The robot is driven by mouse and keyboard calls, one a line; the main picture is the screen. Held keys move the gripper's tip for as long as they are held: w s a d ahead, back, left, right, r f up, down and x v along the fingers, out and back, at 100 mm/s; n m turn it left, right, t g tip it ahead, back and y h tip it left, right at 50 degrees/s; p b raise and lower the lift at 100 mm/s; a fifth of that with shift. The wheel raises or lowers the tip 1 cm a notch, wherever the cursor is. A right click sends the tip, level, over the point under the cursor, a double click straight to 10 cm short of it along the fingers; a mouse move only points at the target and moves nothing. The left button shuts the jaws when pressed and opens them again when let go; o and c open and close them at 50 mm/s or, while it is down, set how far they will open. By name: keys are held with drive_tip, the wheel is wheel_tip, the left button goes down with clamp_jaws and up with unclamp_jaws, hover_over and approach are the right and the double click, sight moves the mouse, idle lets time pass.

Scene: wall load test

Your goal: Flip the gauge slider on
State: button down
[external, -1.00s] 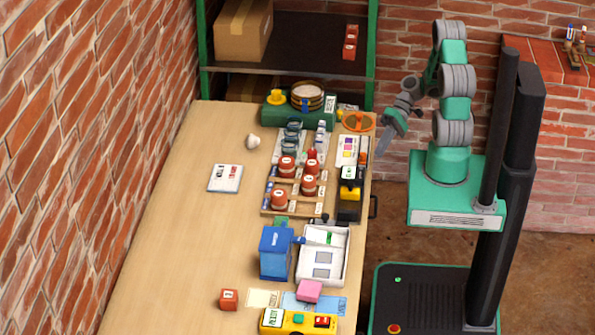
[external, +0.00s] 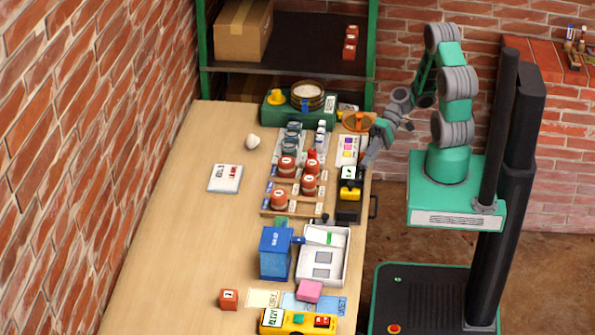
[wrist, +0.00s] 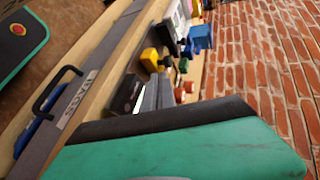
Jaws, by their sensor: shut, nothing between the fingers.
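A black device with a yellow part (external: 349,190) and a small light display stands near the right edge of the workbench. It is likely the gauge, but its slider is too small to make out. A yellow and black part (wrist: 150,60) and a black labelled block (wrist: 128,93) show in the wrist view. My gripper (external: 367,162) is shut and empty, pointing down by the bench's right edge, behind the black and yellow device in the external view. In the wrist view my grey fingers (wrist: 156,96) appear beside the black block; I cannot tell whether they touch it.
The workbench (external: 175,240) holds a rack of red-brown and blue-grey jars (external: 287,165), a blue box (external: 275,252), a white tray (external: 340,262) and a yellow button box (external: 297,321). An orange round item (external: 358,121) lies near my wrist. The bench's left side is mostly clear.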

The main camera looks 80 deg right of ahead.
sight(357, 192)
drive_tip(key=x, duration=0.3)
drive_tip(key=r+x, duration=0.1)
drive_tip(key=x, duration=0.2)
drive_tip(key=shift+w+a+p, duration=0.2)
drive_tip(key=shift+a+p, duration=0.1)
drive_tip(key=shift+p, duration=0.1)
drive_tip(key=shift+a, duration=0.1)
drive_tip(key=a+p, duration=0.1)
drive_tip(key=a, duration=0.3)
drive_tip(key=shift+a, duration=0.25)
drive_tip(key=f+v, duration=0.1)
drive_tip(key=v, duration=1.3)
drive_tip(key=shift+d, duration=0.2)
drive_tip(key=shift+s, duration=0.1)
